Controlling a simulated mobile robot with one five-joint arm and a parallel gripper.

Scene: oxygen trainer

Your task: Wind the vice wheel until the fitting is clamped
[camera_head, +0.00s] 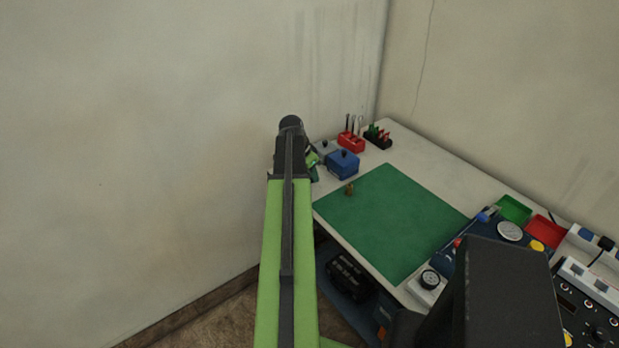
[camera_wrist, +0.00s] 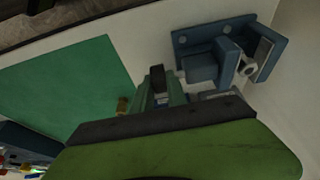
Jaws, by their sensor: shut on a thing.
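My gripper (camera_wrist: 158,92) is beside the vice, shut on a dark piece that looks like the vice wheel (camera_wrist: 157,74), seen edge-on. The wheel is mostly covered by my fingers. In the head view my gripper (camera_head: 312,160) is at the table's far left, largely behind my arm.
A small brass piece (camera_head: 349,188) stands on the green mat (camera_head: 395,225). Walls rise behind and left. Gauges and trays fill the right side; the mat is mostly clear.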

